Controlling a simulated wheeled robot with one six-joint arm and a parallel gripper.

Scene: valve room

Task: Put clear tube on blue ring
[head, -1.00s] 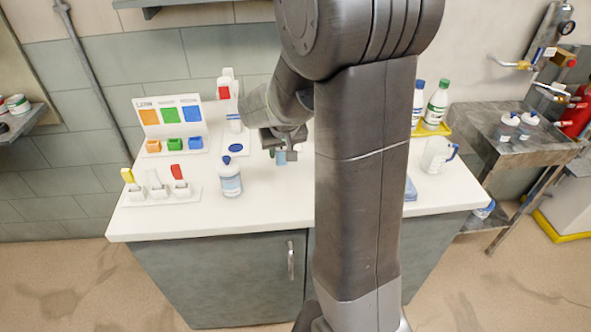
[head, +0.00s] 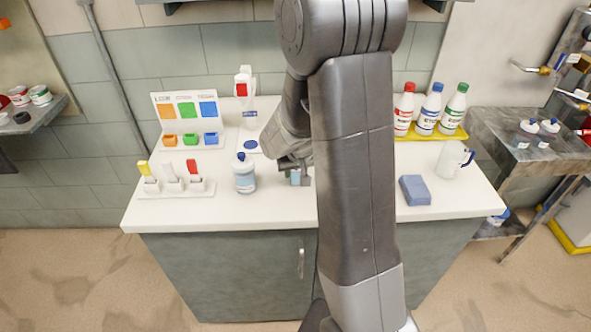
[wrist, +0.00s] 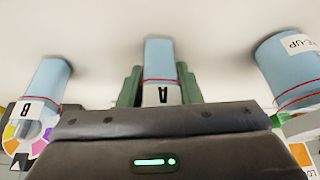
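A pale-blue see-through tube labelled A (wrist: 158,62) stands between the green fingers of my gripper (wrist: 159,90) in the wrist view. The fingers lie close against both its sides, and my gripper looks shut on it. In the head view the tube (head: 295,178) shows below my gripper (head: 296,163), low over the counter; whether it touches the counter is unclear. A similar tube labelled B (wrist: 47,80) is at the left of the wrist view. The blue ring (head: 251,146) shows as a small blue oval on a white card, left of and behind my gripper.
A blue-capped bottle (head: 244,176) stands left of my gripper. Right of my arm are several capped bottles, a jug (head: 452,160) and a blue sponge (head: 415,190).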

